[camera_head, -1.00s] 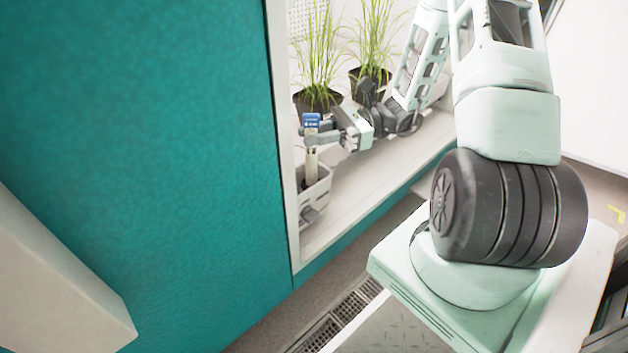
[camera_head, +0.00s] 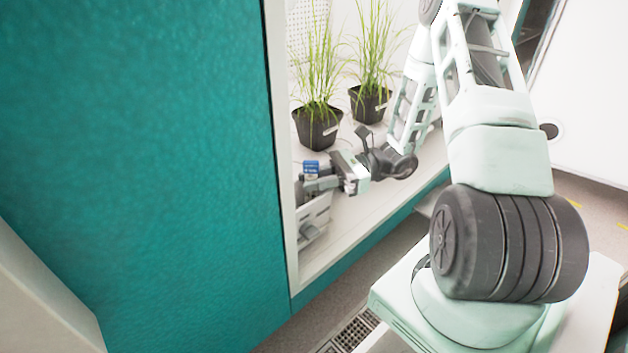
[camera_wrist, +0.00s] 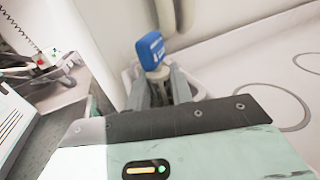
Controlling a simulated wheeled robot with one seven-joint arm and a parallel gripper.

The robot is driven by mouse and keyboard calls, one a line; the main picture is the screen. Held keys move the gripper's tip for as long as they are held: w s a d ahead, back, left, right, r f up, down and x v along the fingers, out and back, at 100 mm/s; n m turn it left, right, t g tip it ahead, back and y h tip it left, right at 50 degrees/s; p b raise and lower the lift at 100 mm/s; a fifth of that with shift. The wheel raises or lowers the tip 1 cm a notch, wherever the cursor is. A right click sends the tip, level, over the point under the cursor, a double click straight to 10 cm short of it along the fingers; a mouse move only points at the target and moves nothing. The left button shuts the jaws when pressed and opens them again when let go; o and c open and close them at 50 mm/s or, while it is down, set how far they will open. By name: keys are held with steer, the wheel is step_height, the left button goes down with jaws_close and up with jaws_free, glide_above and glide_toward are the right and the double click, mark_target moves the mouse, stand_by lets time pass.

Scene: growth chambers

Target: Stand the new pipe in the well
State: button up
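The pipe (camera_head: 311,168) shows its blue top with a white label just above my gripper in the head view. The blue top also shows in the wrist view (camera_wrist: 150,50), with a pale stem below it between the fingers. My gripper (camera_head: 312,185) is shut on the pipe, low over a grey box (camera_head: 316,218) that seems to hold the well. The pipe looks roughly upright. Its lower part is hidden by my fingers and the box wall, so I cannot tell how deep it sits or whether it touches bottom.
Two black pots with tall grass, one on the left (camera_head: 317,130) and one on the right (camera_head: 370,103), stand behind my gripper on the white chamber floor. A teal wall (camera_head: 140,150) with a white frame edge (camera_head: 284,200) closes off the left side.

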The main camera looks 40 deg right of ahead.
steer(key=o, duration=0.4)
steer(key=shift+r, duration=0.15)
steer(key=p+v, duration=0.6)
steer(key=v, duration=0.6)
steer(key=shift+p, duration=0.4)
